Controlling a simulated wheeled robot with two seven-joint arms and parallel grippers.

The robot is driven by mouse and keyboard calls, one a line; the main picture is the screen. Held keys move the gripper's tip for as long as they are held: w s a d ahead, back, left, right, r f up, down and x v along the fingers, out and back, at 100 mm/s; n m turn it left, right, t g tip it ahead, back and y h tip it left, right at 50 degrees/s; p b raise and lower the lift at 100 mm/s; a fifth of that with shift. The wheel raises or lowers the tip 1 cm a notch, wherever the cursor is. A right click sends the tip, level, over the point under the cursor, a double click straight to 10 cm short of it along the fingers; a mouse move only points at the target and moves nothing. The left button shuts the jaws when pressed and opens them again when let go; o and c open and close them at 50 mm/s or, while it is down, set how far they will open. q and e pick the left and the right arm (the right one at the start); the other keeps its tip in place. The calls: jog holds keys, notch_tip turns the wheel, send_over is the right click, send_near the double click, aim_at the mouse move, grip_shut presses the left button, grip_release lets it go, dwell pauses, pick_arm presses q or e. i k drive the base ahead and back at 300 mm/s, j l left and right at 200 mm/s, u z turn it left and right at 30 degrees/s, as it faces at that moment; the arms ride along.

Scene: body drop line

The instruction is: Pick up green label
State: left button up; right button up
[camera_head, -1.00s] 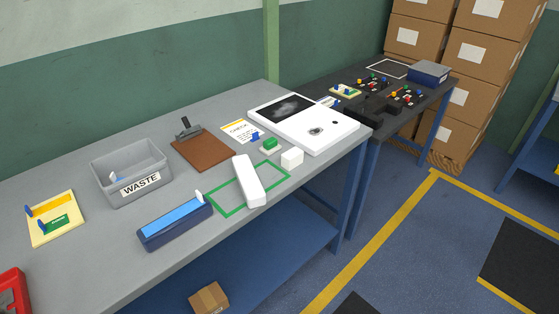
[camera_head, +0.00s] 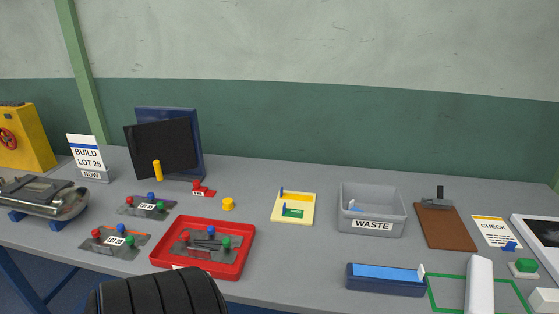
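A small green label (camera_head: 293,212) lies on a pale yellow card or tray (camera_head: 305,197) near the middle of the grey bench. Small blue upright pegs with a yellow strip stand on the same yellow piece.
A red tray (camera_head: 249,251) with a fixture is left of the label. The waste bin (camera_head: 395,193), a brown clipboard (camera_head: 447,228) and a blue box (camera_head: 386,281) are to its right. A dark ribbed shape (camera_head: 158,295), unclear what, covers the front edge. Bench in front of the label is clear.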

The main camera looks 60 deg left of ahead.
aim_at(291, 213)
jog(key=u, duration=1.7)
